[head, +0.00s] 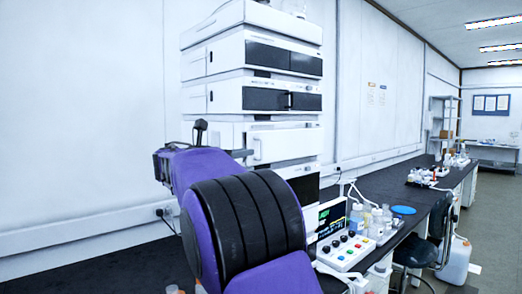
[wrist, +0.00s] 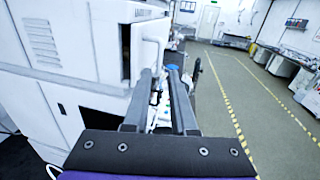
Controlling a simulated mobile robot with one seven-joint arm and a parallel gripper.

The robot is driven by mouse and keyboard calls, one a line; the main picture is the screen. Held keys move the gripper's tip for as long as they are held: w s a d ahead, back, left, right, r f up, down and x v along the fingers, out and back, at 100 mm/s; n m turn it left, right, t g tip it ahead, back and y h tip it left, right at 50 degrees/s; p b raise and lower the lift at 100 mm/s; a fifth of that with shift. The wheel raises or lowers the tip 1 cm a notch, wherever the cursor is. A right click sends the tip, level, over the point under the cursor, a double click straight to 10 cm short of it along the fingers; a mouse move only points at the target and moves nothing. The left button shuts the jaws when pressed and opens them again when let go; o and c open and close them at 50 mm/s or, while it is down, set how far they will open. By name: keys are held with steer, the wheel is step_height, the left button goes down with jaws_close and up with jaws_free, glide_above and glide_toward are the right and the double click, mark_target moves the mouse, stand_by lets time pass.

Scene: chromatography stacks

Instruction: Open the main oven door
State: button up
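The main oven appears to be the white module (head: 285,143) in the middle of the instrument stack, with a pale vertical handle (head: 257,150) on its front. In the wrist view a pale handle (wrist: 151,52) stands out from the white front, beside a dark upright slot. My gripper (wrist: 160,72) is open, its two dark fingers apart with a clear gap. The fingertips appear close to the handle's lower end; I cannot tell whether they touch it.
Other modules, one with a dark front (head: 282,100), are stacked above. A control box (head: 345,251) and bottles stand on the dark bench (head: 425,200) at right. A dark stool (head: 415,252) stands by the bench. The aisle floor (wrist: 235,90) is open.

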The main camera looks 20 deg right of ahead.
mark_target(261, 149)
steer(key=x, duration=0.9)
steer(key=shift+p, duration=0.35)
jaws_close()
stand_by(0.9)
